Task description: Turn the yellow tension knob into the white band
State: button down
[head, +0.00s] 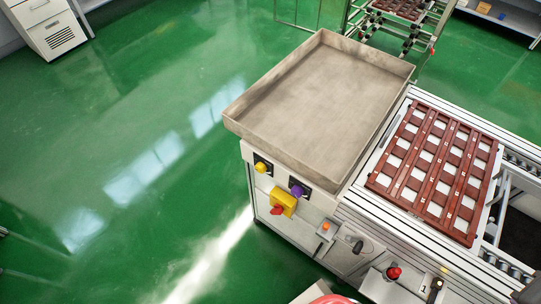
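The yellow tension knob (261,168) sits on a small dark plate on the front panel of the grey machine, at the panel's upper left. A white band and the knob's pointer are too small to make out here. A purple knob (297,190) sits on a similar dark plate to its right and slightly lower. My gripper is not in view, and nothing shows touching either knob.
Below the knobs is a yellow switch box (289,198) with a red handle. A grey metal tray (325,95) tops the machine and overhangs near the knobs. A red slatted pallet (432,168) lies on the conveyor at right. Green floor (130,130) at left is clear.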

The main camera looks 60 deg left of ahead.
aim_at(260, 168)
jog(key=u, duration=3.75)
